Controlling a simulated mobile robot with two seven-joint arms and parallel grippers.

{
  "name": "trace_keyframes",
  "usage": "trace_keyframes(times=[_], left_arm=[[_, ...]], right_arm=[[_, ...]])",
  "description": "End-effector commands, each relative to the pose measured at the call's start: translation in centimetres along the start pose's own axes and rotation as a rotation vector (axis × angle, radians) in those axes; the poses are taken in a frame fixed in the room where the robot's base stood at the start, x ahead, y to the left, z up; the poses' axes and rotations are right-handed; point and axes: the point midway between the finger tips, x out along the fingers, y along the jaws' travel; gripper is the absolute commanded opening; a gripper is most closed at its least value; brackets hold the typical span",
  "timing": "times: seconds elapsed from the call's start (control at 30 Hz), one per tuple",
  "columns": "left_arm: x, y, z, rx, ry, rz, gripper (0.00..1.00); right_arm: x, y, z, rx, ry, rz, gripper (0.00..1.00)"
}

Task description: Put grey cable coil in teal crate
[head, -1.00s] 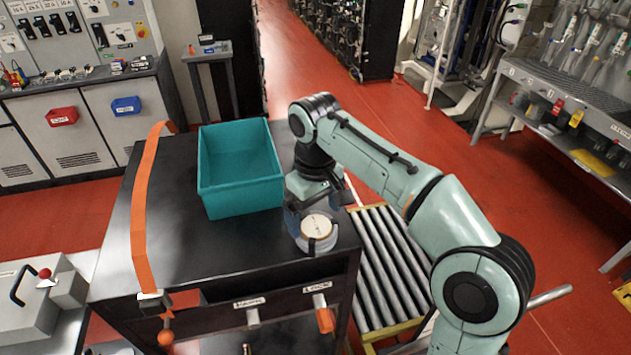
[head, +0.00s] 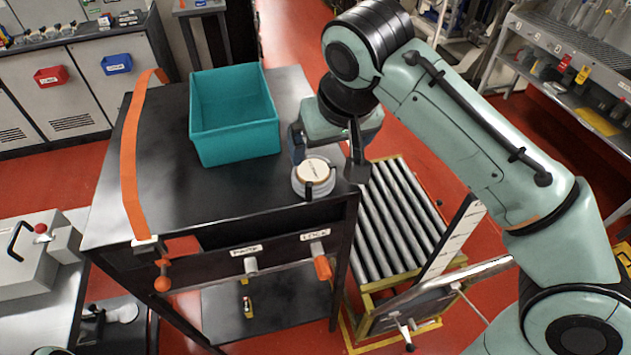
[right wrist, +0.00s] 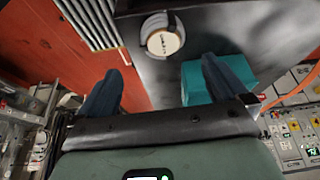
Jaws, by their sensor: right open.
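The grey cable coil (head: 299,187), with a round cream label on top, sits flat on the black cart top near its front right corner. It also shows in the right wrist view (right wrist: 174,21), beyond and between my fingers. My right gripper (head: 328,168) is open and empty just above and behind the coil, one finger to each side; whether a finger touches the coil is unclear. The teal crate (head: 236,143) stands empty farther back on the cart, left of the coil, and is partly behind a finger in the right wrist view (right wrist: 192,84). My left gripper is out of view.
An orange strap (head: 129,170) runs along the cart top's (head: 170,190) left side. The cart top between strap, crate and coil is clear. A roller conveyor (head: 400,215) stands right of the cart. Orange-ended handles (head: 322,268) stick out at the cart front.

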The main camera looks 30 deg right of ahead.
Motion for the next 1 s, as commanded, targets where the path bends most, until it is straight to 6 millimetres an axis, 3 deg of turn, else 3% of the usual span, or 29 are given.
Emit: trace_keyframes(times=[0.3, 1.0], left_arm=[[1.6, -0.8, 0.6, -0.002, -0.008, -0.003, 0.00], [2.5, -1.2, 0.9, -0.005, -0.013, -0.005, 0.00]], right_arm=[[5.8, 0.0, -0.1, 0.002, -0.002, 0.001, 1.00], [12.8, -0.2, -0.8, 0.000, 0.000, 0.000, 1.00]])
